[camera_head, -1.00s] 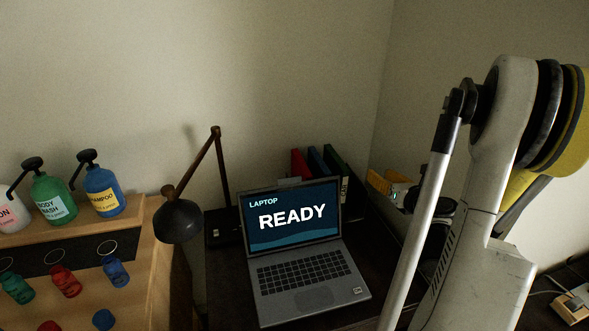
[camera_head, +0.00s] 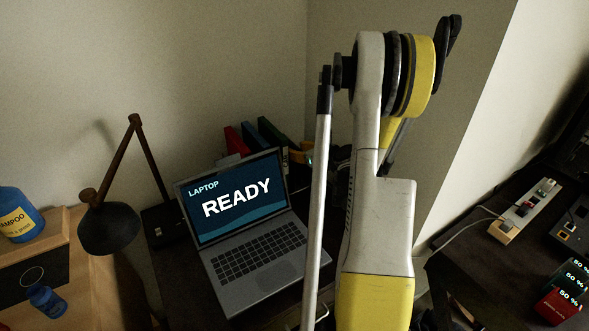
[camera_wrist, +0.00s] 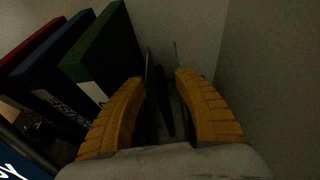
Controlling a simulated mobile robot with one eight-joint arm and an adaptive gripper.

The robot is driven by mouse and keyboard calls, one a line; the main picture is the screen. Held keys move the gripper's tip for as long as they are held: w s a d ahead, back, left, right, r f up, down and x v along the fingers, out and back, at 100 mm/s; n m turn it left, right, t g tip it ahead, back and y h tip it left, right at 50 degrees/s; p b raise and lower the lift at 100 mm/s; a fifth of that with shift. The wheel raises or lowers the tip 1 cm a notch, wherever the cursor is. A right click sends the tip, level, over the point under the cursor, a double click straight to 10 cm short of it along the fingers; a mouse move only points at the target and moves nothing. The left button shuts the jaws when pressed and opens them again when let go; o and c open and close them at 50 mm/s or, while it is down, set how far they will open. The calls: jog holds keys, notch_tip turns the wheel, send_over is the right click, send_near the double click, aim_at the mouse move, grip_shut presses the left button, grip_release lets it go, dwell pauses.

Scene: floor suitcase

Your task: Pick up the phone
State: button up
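I cannot make out a phone for certain in either view. In the wrist view my gripper (camera_wrist: 162,78) has its two yellow fingers apart, with a gap between them. Thin dark upright shapes (camera_wrist: 160,100) show in and beyond that gap; it is too dark to tell what they are. In the head view my arm covers most of the gripper, and a bit of yellow (camera_head: 302,152) shows behind the laptop, beside the folders. Small devices marked "50 %" (camera_head: 568,292) stand at the far right; I cannot tell whether one is a phone.
An open laptop (camera_head: 250,240) reading READY stands on a dark desk. Upright folders (camera_head: 262,135) stand behind it; the green folder (camera_wrist: 100,50) is close left of my fingers. A lamp (camera_head: 110,228) stands left. A power strip (camera_head: 522,212) lies right.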

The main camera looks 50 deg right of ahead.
jog(key=shift+x, duration=0.9)
grip_shut()
jog(key=shift+r, duration=0.1)
